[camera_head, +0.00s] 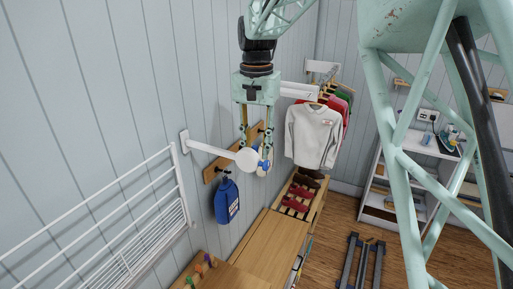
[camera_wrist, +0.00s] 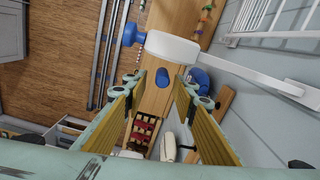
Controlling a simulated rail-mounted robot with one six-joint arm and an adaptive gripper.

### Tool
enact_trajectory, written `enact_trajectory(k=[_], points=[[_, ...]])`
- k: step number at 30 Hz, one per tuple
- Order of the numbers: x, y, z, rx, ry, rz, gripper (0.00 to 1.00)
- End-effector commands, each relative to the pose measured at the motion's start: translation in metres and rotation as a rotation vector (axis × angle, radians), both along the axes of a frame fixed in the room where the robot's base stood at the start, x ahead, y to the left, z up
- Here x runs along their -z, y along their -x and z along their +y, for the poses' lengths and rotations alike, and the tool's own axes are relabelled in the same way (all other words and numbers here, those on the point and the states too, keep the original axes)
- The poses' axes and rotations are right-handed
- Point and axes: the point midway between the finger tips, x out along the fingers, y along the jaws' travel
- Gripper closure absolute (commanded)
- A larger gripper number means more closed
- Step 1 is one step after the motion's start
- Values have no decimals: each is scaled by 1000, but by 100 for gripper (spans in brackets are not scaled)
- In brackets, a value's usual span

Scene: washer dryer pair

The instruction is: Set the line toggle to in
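A white wall arm with a rounded head (camera_head: 246,160) sticks out from the wall; the head also shows in the wrist view (camera_wrist: 184,48). A blue knob (camera_wrist: 130,35) sits at its left end. I take this fitting to carry the line toggle, but cannot tell its setting. My gripper (camera_head: 256,148) points down close beside the head. In the wrist view its fingers (camera_wrist: 167,90) are spread with an empty gap. A smaller blue oval (camera_wrist: 162,77) shows through the gap; its attachment and distance are unclear.
A blue bag (camera_head: 227,202) hangs on the hook board below. A white drying rack (camera_head: 125,225) is on the left wall. A white shirt (camera_head: 313,136) hangs at the right. Below are a wooden bench (camera_head: 268,250) and shoes (camera_head: 297,197).

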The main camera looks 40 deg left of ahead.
Motion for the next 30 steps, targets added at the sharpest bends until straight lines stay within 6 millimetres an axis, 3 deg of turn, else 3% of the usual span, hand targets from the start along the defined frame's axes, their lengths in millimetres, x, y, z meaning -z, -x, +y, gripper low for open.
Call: enact_trajectory(k=[5,14,30], points=[[0,0,0,0,0,0,75],[0,0,0,0,1,1,100],[1,19,-5,-1,6,5,100]])
